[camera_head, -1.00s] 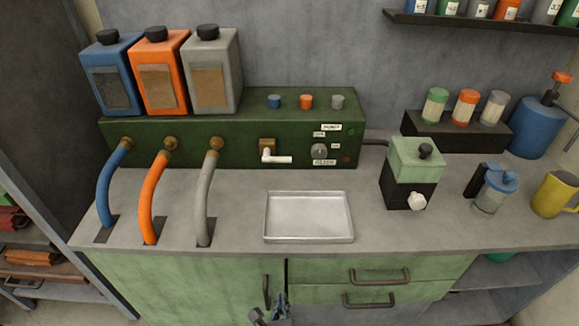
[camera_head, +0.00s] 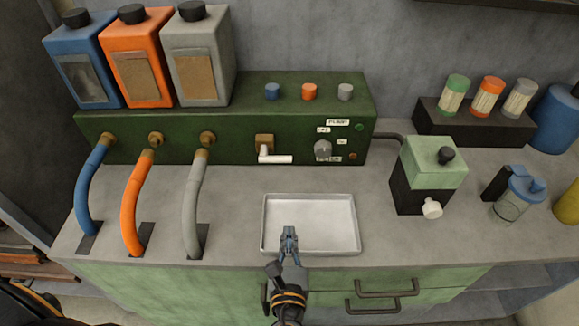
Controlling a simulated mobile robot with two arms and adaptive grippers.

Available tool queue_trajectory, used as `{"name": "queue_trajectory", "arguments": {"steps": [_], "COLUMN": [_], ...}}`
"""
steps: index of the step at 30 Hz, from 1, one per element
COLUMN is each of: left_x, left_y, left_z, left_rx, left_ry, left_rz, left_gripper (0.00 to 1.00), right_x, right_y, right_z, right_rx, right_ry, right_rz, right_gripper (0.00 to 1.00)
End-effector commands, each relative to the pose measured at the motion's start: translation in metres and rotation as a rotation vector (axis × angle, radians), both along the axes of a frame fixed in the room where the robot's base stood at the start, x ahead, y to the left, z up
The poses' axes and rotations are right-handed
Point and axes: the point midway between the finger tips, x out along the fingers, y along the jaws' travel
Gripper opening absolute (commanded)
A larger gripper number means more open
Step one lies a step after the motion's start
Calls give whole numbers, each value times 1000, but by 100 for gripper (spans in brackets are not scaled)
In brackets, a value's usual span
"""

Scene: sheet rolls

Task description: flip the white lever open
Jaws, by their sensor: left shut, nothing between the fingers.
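The white lever (camera_head: 275,159) sticks out to the right from a brass fitting (camera_head: 264,142) on the front of the green machine (camera_head: 230,118). It lies about level. My left gripper (camera_head: 289,232) is shut and empty. It shows over the front edge of the metal tray (camera_head: 355,238), below the lever in the picture and apart from it. The lever is in full view. My right gripper is not in view.
Blue, orange and grey hoses (camera_head: 193,205) run from the machine into the counter at the left. A green and black box (camera_head: 420,178) with a white knob stands right of the tray. Counter space between the tray and machine is clear.

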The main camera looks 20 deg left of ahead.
Motion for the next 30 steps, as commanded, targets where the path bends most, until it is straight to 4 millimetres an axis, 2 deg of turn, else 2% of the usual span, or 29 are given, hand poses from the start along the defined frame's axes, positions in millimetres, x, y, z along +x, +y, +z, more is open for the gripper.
{"name": "queue_trajectory", "arguments": {"steps": [3,8,17,30], "left_x": [1,14,73,166], "left_y": [0,5,21,48], "left_z": [0,-1,-9,-23], "left_rx": [0,1,2,1], "left_ry": [0,-2,-3,-1], "left_rz": [0,2,2,2], "left_gripper": [0,0,0,0], "right_x": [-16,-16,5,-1], "right_y": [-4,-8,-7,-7], "right_z": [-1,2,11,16], "right_rx": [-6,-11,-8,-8], "right_ry": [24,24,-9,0], "right_rz": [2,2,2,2], "right_gripper": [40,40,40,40]}}
